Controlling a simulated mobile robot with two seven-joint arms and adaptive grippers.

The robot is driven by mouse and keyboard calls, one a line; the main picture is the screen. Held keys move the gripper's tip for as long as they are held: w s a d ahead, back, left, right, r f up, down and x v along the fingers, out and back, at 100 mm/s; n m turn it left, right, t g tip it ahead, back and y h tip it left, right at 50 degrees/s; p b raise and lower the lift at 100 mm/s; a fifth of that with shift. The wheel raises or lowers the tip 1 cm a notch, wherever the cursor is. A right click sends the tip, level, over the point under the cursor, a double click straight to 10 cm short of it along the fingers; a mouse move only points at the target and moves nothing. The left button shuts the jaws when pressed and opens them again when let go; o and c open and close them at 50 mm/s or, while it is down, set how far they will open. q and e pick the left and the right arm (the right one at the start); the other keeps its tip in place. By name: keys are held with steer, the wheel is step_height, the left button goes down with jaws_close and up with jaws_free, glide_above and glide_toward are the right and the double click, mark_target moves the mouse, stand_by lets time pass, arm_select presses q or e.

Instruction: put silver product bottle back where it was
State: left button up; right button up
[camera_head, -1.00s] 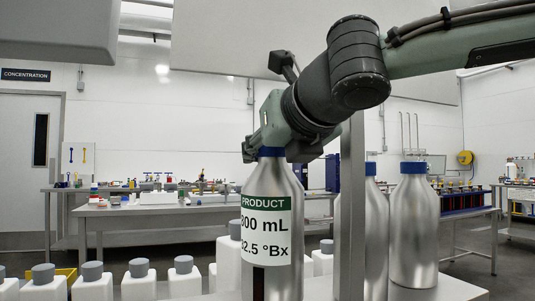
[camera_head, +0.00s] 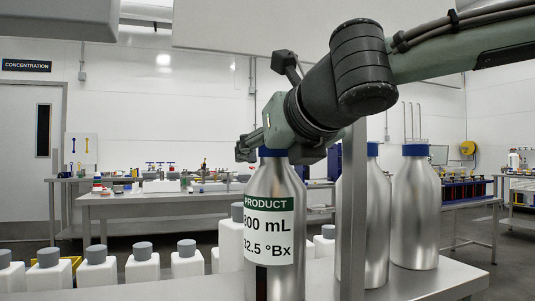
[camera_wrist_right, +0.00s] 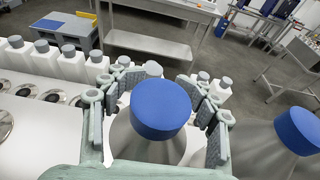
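The silver product bottle (camera_head: 262,200) is upright in the front middle of the head view, with a blue cap and a white-green label reading PRODUCT. Its base is below the picture edge, so I cannot tell whether it touches the counter. My left gripper is not in view.
Two more silver bottles with blue caps, one nearer (camera_head: 376,220) and one farther right (camera_head: 415,215), stand behind a vertical metal post (camera_head: 353,220). White bottles with grey caps (camera_head: 142,265) stand in a row at left. A bench (camera_head: 130,208) is behind.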

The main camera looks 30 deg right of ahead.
steer(key=shift+r, duration=0.1)
steer(key=shift+s+r, duration=0.2)
arm_select(q)
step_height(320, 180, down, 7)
steer(key=p, duration=0.3)
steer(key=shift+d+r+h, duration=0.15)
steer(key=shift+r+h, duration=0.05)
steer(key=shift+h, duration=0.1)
arm_select(e)
steer(key=v, duration=1.1)
steer(key=shift+s+a, duration=0.2)
steer(key=shift+s, duration=0.1)
steer(key=shift+f, duration=0.1)
